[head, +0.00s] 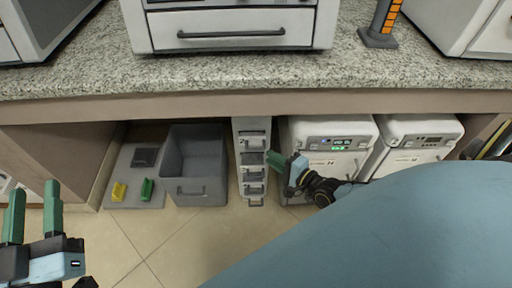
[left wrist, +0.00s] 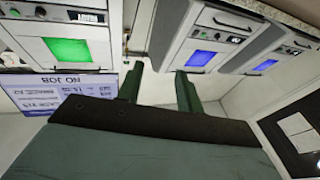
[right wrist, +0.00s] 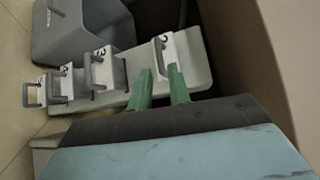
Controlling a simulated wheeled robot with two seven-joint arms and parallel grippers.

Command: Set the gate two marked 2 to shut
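The narrow grey rack (head: 252,125) stands under the counter, with several white gates and grey handles along it. In the right wrist view, the gate nearest my fingers (right wrist: 178,47) has a dark handle and a small mark I cannot read surely. The gate beside it (right wrist: 103,70) seems marked 3. My right gripper (head: 273,160) is at the rack's right side. Its fingers are partly apart, with tips close to the nearest handle; contact is unclear. My left gripper (head: 34,192) is open and empty, far left of the rack.
A grey bin (head: 195,192) stands left of the rack, beside a grey board (head: 130,170) with a yellow piece (head: 119,191) and a green piece (head: 147,190). White machines (head: 335,135) stand close on the right. The counter edge (head: 180,108) overhangs the rack. The front floor is clear.

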